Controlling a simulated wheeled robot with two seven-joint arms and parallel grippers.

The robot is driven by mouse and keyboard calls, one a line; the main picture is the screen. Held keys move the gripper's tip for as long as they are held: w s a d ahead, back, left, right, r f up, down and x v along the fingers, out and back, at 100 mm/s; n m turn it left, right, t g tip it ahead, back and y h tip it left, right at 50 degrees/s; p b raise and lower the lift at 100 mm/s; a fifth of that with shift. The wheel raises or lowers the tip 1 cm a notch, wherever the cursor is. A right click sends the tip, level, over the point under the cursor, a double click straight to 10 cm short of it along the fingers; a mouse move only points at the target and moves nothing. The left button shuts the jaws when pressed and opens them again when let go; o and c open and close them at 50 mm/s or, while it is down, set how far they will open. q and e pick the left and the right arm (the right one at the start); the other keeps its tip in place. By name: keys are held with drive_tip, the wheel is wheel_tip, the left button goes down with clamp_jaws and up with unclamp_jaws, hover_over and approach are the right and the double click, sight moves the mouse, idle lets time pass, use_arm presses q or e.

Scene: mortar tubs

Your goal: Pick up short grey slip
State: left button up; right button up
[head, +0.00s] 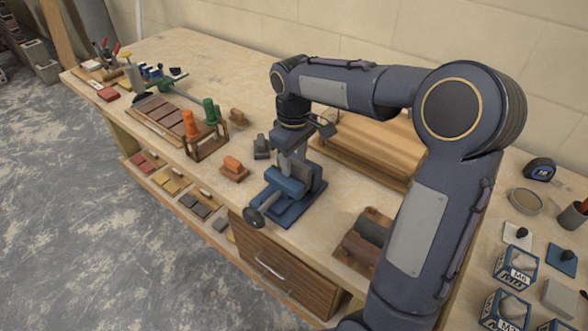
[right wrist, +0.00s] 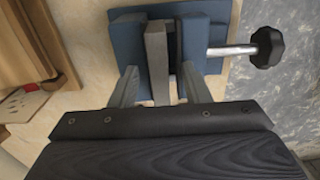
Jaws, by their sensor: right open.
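A blue vise (head: 289,196) with a round-knobbed screw handle stands on the workbench; it also shows in the right wrist view (right wrist: 128,32). A narrow grey-brown bar (right wrist: 158,62) stands between its blue jaws; it looks like a grey slip, but I cannot tell its length. My right gripper (head: 292,163) is over the vise, pointing down. In the right wrist view its open fingers (right wrist: 158,78) are on either side of the bar, with visible gaps. Small grey pieces (head: 194,207) lie in the low front shelf. My left gripper is out of view.
A wooden rack (head: 207,143) holds orange- and green-handled tools left of the vise. An orange-topped block (head: 234,168) and a dark grey block (head: 262,147) sit near it. A long wooden piece (head: 365,153) lies behind. Boxes (head: 517,267) and a tape measure (head: 540,169) are at right.

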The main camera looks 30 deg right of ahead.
clamp_jaws()
drive_tip(key=shift+r, duration=0.15)
